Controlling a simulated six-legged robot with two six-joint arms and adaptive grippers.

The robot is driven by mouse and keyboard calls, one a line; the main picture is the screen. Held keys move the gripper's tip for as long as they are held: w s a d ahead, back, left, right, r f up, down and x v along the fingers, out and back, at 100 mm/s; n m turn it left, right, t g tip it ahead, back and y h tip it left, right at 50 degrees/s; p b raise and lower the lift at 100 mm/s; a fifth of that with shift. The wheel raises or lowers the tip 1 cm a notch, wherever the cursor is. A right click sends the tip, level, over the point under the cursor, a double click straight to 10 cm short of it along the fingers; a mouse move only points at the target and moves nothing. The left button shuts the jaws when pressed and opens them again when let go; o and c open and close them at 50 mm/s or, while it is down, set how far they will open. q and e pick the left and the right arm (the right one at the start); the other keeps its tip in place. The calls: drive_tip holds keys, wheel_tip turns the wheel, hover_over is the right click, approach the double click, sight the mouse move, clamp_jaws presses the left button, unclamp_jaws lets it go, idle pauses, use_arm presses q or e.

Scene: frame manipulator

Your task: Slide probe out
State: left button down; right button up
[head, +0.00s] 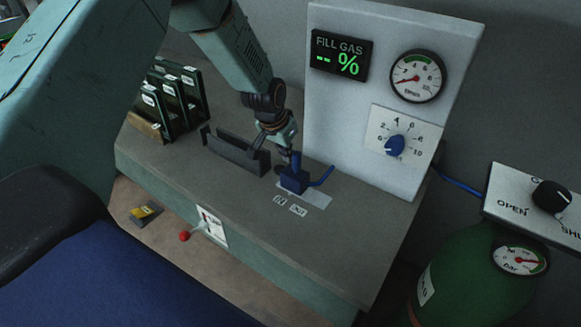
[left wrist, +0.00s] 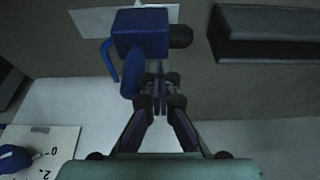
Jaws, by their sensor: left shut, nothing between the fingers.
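A blue block-shaped fitting (head: 294,181) stands on a pale plate on the bench, with a thin blue tube at its right side. In the left wrist view the fitting (left wrist: 141,32) shows a round black end and a short blue cylinder (left wrist: 131,80). My left gripper (head: 285,155) is at the fitting, just behind it in the head view. In the left wrist view its fingertips (left wrist: 159,105) are together and empty, close beside the blue cylinder; I cannot tell whether they touch it. No part is clearly recognisable as a separate probe. My right gripper is not in view.
A dark slotted holder (head: 235,150) stands left of the fitting, with upright dark green plates (head: 176,101) farther left. A white panel (head: 340,120) with display, gauge and blue dial rises behind. A green gas cylinder (head: 465,285) stands at right.

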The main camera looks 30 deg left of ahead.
sight(299, 157)
use_arm(q)
drive_tip(key=shift+s+d, duration=0.15)
drive_tip(key=shift+d, duration=1.75)
drive_tip(key=shift+a, duration=1.3)
drive_tip(key=p+v, duration=0.2)
drive_tip(key=p, duration=0.1)
drive_tip(key=p+v, duration=0.1)
drive_tip(key=p, duration=0.1)
drive_tip(key=shift+s+d+r, duration=0.15)
drive_tip(key=shift+d+r, duration=0.1)
drive_tip(key=shift+d, duration=0.05)
drive_tip(key=p+v, duration=0.1)
drive_tip(key=p, duration=0.1)
drive_tip(key=p+v, duration=0.1)
drive_tip(key=v, duration=0.1)
drive_tip(key=d+p+v, duration=0.1)
drive_tip(key=p+v, duration=0.1)
drive_tip(key=shift+s+p, duration=0.3)
drive_tip(key=shift+s, duration=0.05)
